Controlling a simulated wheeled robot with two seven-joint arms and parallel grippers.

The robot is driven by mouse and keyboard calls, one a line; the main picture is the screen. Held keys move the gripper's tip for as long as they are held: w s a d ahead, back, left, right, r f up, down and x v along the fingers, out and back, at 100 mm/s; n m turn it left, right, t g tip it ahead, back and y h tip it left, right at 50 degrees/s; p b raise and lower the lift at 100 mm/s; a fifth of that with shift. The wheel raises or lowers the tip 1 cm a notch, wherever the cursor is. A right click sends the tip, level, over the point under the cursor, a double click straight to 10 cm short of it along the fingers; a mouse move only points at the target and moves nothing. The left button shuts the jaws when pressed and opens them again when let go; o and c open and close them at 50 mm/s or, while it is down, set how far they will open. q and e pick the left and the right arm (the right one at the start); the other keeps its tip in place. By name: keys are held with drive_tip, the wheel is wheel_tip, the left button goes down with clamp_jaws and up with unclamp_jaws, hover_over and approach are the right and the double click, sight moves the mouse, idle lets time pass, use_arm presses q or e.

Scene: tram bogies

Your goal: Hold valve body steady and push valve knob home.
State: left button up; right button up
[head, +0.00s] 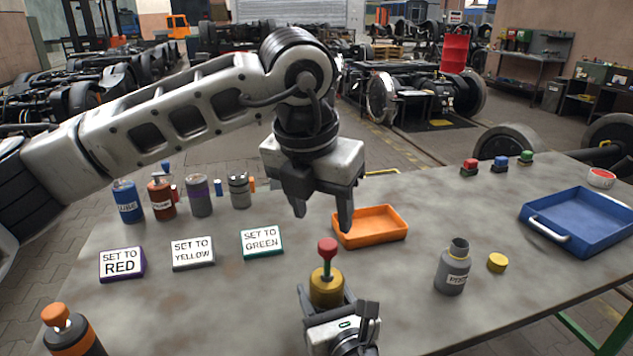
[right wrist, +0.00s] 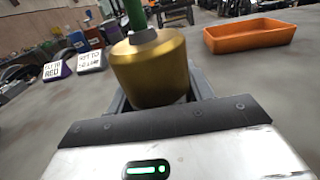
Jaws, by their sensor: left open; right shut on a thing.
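The brass valve body (head: 326,290) stands upright near the front middle of the table. It also shows large in the right wrist view (right wrist: 150,75). A red valve knob (head: 327,248) stands up on a stem above it; the right wrist view shows a green stem (right wrist: 135,14) there and cuts off the top. My right gripper (head: 326,300) is shut on the valve body from the near side. My left gripper (head: 322,216) is open and empty, with its fingers pointing down above and behind the knob, apart from it.
An orange tray (head: 370,228) lies close behind on the right. Signs (head: 262,242) and several canisters (head: 200,196) stand to the left. A grey bottle (head: 453,268), yellow cap (head: 497,262) and blue tray (head: 585,220) are to the right. Bare table lies between the signs and valve.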

sight(327, 244)
use_arm(q)
drive_tip(key=x, duration=0.6)
drive_tip(key=shift+w+f, duration=0.15)
drive_tip(key=shift+f, duration=0.1)
drive_tip(key=c, duration=1)
